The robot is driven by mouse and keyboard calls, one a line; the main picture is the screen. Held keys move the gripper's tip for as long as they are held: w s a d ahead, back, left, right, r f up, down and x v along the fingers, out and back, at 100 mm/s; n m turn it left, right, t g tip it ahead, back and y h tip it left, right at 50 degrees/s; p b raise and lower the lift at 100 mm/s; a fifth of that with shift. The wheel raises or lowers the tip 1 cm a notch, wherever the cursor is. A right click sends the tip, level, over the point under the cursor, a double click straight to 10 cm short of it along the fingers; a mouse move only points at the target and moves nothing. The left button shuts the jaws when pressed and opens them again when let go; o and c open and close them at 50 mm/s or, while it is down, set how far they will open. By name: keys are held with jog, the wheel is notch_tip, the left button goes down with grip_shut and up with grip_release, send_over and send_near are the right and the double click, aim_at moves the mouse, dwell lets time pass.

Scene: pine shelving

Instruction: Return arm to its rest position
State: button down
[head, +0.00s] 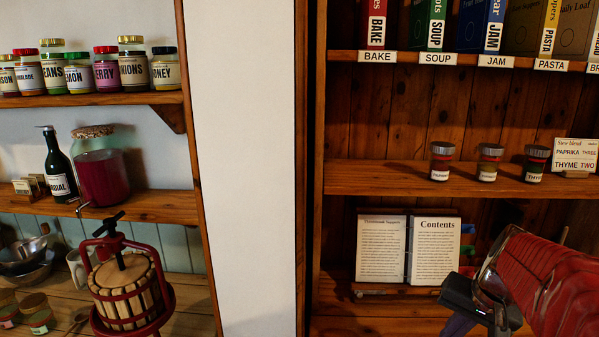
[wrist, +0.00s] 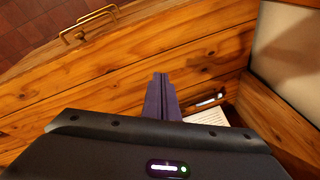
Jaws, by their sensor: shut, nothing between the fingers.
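My gripper (wrist: 161,78) is shut and empty, its two dark fingers together in the wrist view. In the head view my gripper (head: 458,325) is at the lower right, at the end of my red-sleeved arm, pointing down and left. It is in front of the lower right shelf, below and right of the open book (head: 408,249). In the wrist view it is over pine boards, and the fingers appear to touch nothing. Part of the gripper is cut off by the bottom of the head view.
Three spice jars (head: 488,163) and a recipe card (head: 575,156) stand on the shelf above my arm. A red fruit press (head: 125,290) stands at lower left. A brass handle (wrist: 88,24) and a white page (wrist: 207,117) show in the wrist view.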

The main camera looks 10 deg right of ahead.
jog(key=s+a+r+n+t, duration=0.1)
jog(key=a+n, duration=0.3)
jog(key=a, duration=0.8)
jog(key=s+a+r+n, duration=0.2)
jog(key=s+a+n, duration=0.2)
jog(key=a, duration=0.9)
jog(key=shift+s+n+t, duration=0.3)
jog(key=shift+n+t, duration=0.1)
